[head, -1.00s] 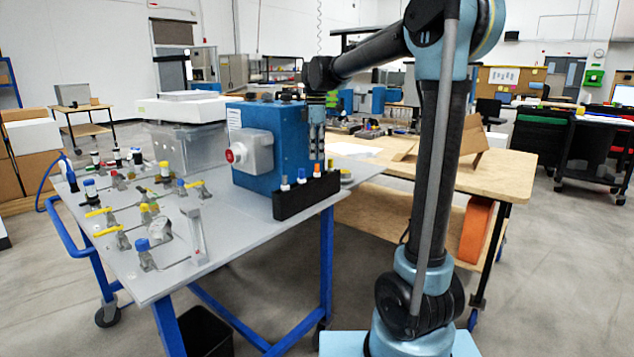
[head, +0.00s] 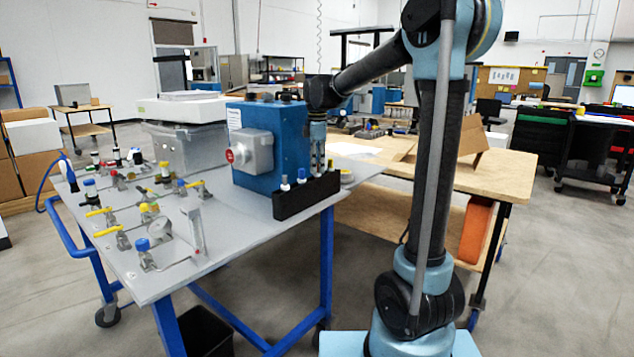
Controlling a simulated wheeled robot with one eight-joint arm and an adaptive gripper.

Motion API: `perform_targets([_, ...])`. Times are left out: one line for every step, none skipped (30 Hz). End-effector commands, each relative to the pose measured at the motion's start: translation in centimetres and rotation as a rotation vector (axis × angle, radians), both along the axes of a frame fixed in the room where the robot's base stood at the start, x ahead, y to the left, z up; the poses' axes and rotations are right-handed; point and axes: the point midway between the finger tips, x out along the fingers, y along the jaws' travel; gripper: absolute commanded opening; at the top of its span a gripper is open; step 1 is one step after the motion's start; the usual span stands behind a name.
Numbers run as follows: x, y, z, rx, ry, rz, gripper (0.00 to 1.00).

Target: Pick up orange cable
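A black rack (head: 306,197) stands at the front right of the grey cart top, beside the blue box. It holds several small upright cable ends. A white one with a blue cap (head: 284,183) and another like it (head: 302,176) stand to the left. My gripper (head: 318,172) points straight down at the right part of the rack, its fingertips at the rack's top edge. The orange cable end is not visible now; the fingers cover its place. Whether the fingers are closed on it is too small to tell.
The blue box (head: 268,150) with a grey switch housing stands close to the left of my gripper. Valves and fittings fill the left of the grey cart top (head: 232,222). A wooden table (head: 480,178) stands behind to the right.

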Motion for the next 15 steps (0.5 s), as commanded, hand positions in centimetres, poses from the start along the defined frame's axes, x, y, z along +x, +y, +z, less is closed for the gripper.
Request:
perform_targets([0.0,0.0,0.0,0.000,0.000,0.000,0.00])
perform_targets([0.0,0.0,0.0,0.000,0.000,0.000,0.00])
perform_targets([0.0,0.0,0.0,0.000,0.000,0.000,0.00])
perform_targets([0.0,0.0,0.0,0.000,0.000,0.000,0.00])
perform_targets([0.0,0.0,0.0,0.000,0.000,0.000,0.00])
perform_targets([0.0,0.0,0.0,0.000,0.000,0.000,0.00])
perform_targets([0.0,0.0,0.0,0.000,0.000,0.000,0.00])
perform_targets([0.0,0.0,0.0,0.000,0.000,0.000,0.00])
perform_targets([0.0,0.0,0.0,0.000,0.000,0.000,0.00])
perform_targets([0.0,0.0,0.1,0.000,0.000,0.000,0.00])
perform_targets([0.0,0.0,0.3,0.000,0.000,0.000,0.00])
perform_targets([0.0,0.0,0.5,0.000,0.000,0.000,0.00])
perform_targets([0.0,0.0,0.8,0.000,0.000,0.000,0.00])
perform_targets([0.0,0.0,1.1,0.000,0.000,0.000,0.00])
perform_targets([0.0,0.0,1.7,0.000,0.000,0.000,0.00])
